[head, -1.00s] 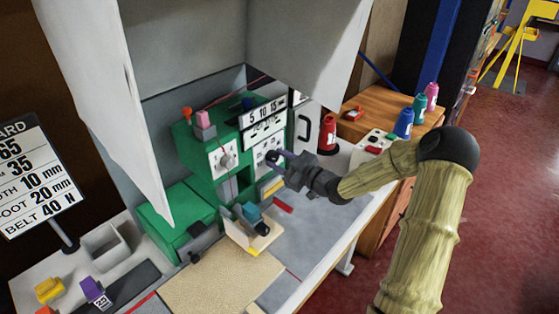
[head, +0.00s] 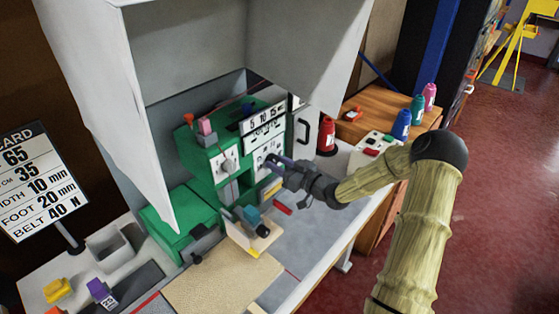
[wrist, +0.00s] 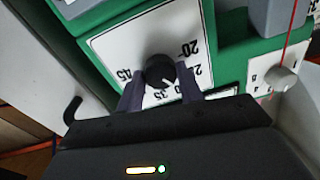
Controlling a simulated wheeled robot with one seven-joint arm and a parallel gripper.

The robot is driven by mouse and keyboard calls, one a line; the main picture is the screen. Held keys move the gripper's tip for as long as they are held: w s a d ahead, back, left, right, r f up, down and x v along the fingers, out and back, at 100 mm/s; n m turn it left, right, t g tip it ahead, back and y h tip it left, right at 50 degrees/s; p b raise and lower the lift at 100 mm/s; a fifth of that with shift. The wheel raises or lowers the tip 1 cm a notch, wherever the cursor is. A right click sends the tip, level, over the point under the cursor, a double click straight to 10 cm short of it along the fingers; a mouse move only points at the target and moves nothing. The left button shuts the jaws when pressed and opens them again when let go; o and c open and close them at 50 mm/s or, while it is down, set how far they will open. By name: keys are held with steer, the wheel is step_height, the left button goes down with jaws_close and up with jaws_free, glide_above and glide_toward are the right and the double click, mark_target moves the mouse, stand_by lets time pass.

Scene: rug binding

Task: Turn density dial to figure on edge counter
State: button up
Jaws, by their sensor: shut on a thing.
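The density dial is a black round knob (wrist: 158,68) on a white numbered plate (wrist: 118,52) on the green machine's front. In the wrist view it sits between the two fingers of my gripper (wrist: 161,76), which is shut on it. A white pointer line on the knob aims towards the lower right, among upside-down figures including 20, 35 and 45. In the head view my gripper (head: 276,164) reaches the plate from the right, and its fingers partly cover the dial.
A card (head: 38,182) at the left lists 65, 35, 10 mm, 20 mm and 40 N. Another knob (wrist: 284,79) is beside the dial plate. A white hood (head: 180,45) overhangs the green machine (head: 203,170). A red cone (head: 327,136) stands to the right.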

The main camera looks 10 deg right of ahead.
steer(key=shift+r+m+p, duration=0.1)
steer(key=shift+m+p, duration=0.25)
steer(key=shift+m, duration=0.55)
steer(key=o, duration=1)
steer(key=shift+d, duration=0.1)
steer(key=shift+s+d+f, duration=0.15)
steer(key=shift+f, duration=0.05)
steer(key=b+v, duration=0.1)
steer(key=v, duration=1.5)
steer(key=shift+s+d+b, duration=0.15)
steer(key=shift+s+b, duration=0.2)
